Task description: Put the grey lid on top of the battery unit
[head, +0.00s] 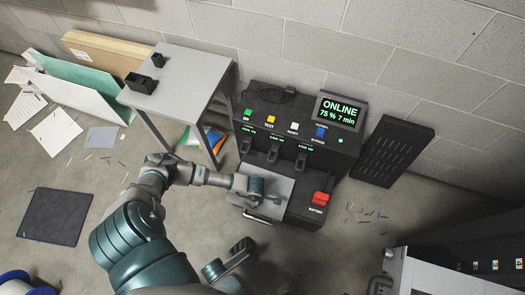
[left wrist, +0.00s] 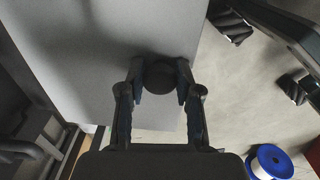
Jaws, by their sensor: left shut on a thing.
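The battery unit (head: 310,212) is a black box with a red plug marked BATTERY. It forms the low front part of the black cabinet (head: 275,108), whose screen reads ONLINE 75 %. The grey lid (head: 281,186) is a flat plate over the left part of the battery unit. It fills the upper left of the left wrist view (left wrist: 95,75). My left gripper (head: 258,190) is above the lid. In the left wrist view its fingers (left wrist: 160,82) are shut on the lid's round black knob (left wrist: 160,76). I cannot tell whether the lid touches the unit.
A grey table (head: 190,75) with small black holders stands left of the cabinet. A black vented panel (head: 394,150) leans on the wall at right. A dark mat (head: 55,217), papers and scraps lie on the floor. A blue-rimmed spool (left wrist: 270,162) stands nearby.

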